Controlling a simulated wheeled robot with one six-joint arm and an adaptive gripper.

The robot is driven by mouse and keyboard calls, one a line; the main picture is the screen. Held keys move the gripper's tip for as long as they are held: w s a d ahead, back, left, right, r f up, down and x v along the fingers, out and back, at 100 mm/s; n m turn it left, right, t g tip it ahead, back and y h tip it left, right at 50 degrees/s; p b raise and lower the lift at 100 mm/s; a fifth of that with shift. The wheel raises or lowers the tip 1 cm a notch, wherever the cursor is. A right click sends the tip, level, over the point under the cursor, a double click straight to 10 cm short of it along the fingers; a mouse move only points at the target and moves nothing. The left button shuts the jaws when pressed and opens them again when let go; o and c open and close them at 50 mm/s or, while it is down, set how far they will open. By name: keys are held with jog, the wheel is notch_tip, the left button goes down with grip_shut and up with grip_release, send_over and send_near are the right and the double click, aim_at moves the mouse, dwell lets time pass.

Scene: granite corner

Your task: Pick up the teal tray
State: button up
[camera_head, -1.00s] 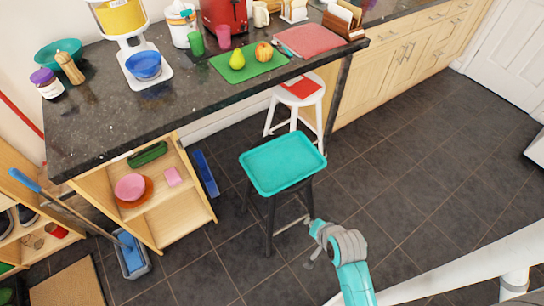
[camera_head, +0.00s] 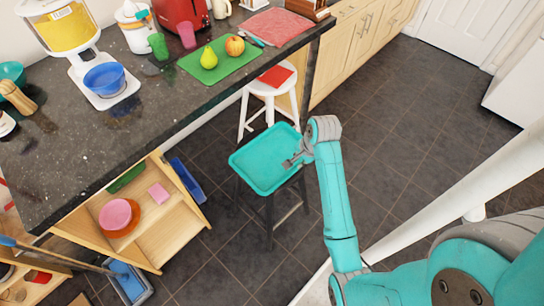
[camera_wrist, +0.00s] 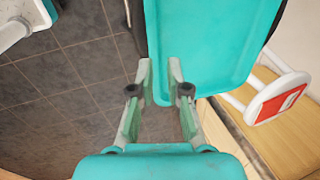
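The teal tray (camera_head: 262,165) lies flat on a dark stool (camera_head: 272,212) in the head view. It fills the upper middle of the wrist view (camera_wrist: 208,40). My gripper (camera_head: 290,162) is at the tray's right side in the head view. In the wrist view my gripper (camera_wrist: 160,68) is open, with its two fingertips apart at the tray's near edge and rim. I cannot tell whether the rim is between the fingers or below them. Nothing is held.
A white stool (camera_head: 268,90) with a red item (camera_head: 276,76) on it stands behind the tray. The dark counter (camera_head: 150,140) and the open wooden shelf (camera_head: 165,232) are to the left. Dark tiled floor (camera_head: 420,150) lies free to the right.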

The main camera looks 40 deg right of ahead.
aim_at(292, 174)
jog(key=shift+x, duration=1.25)
jog(key=shift+a+x, duration=0.25)
jog(key=shift+x, duration=1.05)
jog(key=shift+a+x, duration=0.2)
jog(key=shift+x, duration=1.1)
jog(key=shift+s, duration=0.1)
jog(key=shift+c, duration=0.3)
grip_shut()
